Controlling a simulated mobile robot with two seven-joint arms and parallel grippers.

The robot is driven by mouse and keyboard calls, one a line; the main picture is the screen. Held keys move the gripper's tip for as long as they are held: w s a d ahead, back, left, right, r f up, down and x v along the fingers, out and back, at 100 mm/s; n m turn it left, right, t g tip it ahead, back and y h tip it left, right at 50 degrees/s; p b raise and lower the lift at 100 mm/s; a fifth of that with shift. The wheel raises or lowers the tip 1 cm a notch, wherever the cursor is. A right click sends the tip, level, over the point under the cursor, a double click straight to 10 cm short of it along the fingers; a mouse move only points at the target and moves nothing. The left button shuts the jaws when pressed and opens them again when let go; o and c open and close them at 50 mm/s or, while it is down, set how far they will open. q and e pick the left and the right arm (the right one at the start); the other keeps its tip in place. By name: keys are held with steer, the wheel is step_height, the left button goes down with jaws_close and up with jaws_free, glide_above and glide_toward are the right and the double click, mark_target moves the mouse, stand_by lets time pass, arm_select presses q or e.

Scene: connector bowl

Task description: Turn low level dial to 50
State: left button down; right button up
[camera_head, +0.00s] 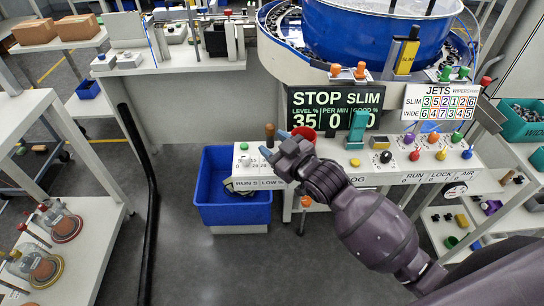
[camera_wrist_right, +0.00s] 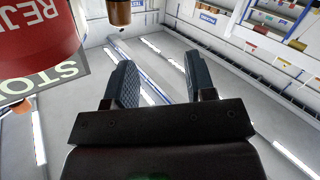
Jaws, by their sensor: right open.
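The white control panel (camera_head: 238,170) carries a "LOW %" label (camera_head: 271,183) at its left front, with small scale numbers above it. The low level dial is at or behind my right gripper and I cannot make out its setting. My right gripper (camera_head: 274,143) is over this part of the panel, open, with nothing seen between its fingers. Its two dark fingers also show apart in the right wrist view (camera_wrist_right: 158,82). The dark sign (camera_head: 335,108) reads "STOP SLIM", with 35 under "LEVEL %". My left gripper is not in view.
A red container (camera_head: 303,132) stands just behind my right gripper, and a brown cylinder (camera_head: 269,133) stands beside it. More coloured knobs (camera_head: 441,153) line the panel's right side.

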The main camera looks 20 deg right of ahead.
steer(key=w+a+r+n+g+b, duration=0.3)
steer(key=w+a+r+n+g, duration=0.4)
steer(key=w+a+r+n, duration=0.3)
steer(key=s+d+f+n+g+h, duration=0.3)
steer(key=s+d+f+g+h, duration=0.3)
steer(key=s+d+g, duration=0.3)
steer(key=shift+t, duration=0.3)
steer(key=f, duration=0.3)
steer(key=w+f+b, duration=0.1)
steer(key=f, duration=0.3)
steer(key=d+f+b, duration=0.1)
steer(key=f, duration=0.2)
steer(key=shift+w+f, duration=0.2)
steer(key=shift+w, duration=0.05)
